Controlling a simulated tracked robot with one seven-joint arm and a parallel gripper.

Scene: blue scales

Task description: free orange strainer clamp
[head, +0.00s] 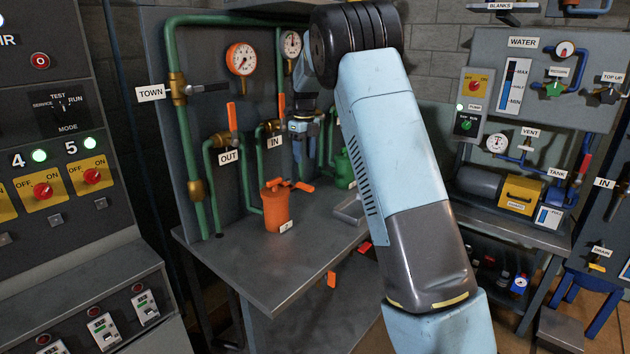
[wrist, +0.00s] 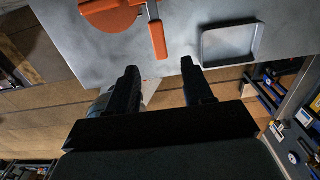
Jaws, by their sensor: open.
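The orange strainer (head: 275,210) is a pot standing upright on the metal bench (head: 270,262), below the IN and OUT pipes. Its orange clamp (head: 290,184) lies across the top, with arms sticking out to the sides. In the wrist view, the strainer (wrist: 108,14) is at the top left edge, partly cut off, and an orange clamp arm (wrist: 158,38) points toward my fingers. My gripper (wrist: 163,82) is open and empty, its fingers apart and short of the clamp arm. In the head view, my arm hides part of the bench.
A shallow grey tray (wrist: 230,44) lies on the bench beside the strainer. A green pot (head: 343,168) stands behind my arm. Green pipes (head: 180,130) with gauges (head: 242,59) and orange-handled valves rise behind. Orange pieces (head: 331,280) lie below the bench edge.

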